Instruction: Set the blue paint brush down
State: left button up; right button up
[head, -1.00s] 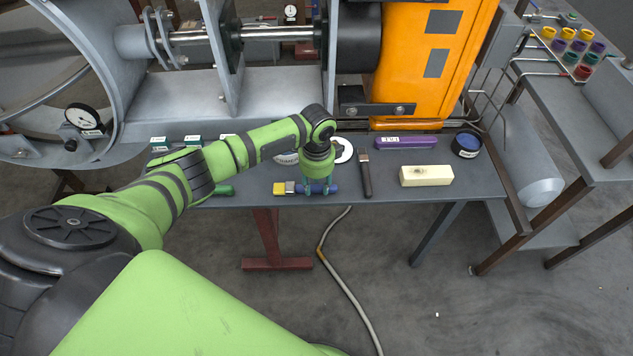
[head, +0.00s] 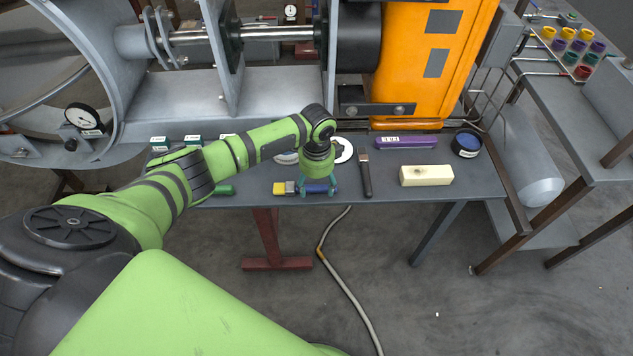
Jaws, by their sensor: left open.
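The blue paint brush (head: 318,188) lies along the front edge of the grey bench (head: 440,192), with its yellow bristles (head: 279,188) to the left. My left gripper (head: 318,190) is above and around its blue handle, pointing down, with its fingers spread. The brush appears to rest on the bench top. The gripper hides part of the handle. My right gripper is not in view.
Right of my gripper are a dark-handled tool (head: 366,175), a cream block (head: 426,175), a purple box (head: 406,142) and a round blue-topped tin (head: 466,144). A white disc (head: 344,150) lies behind. Machine housing stands at the back.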

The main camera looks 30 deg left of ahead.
pick_arm(q)
notch_tip(320, 180, up, 12)
dwell(0.5)
dwell(0.6)
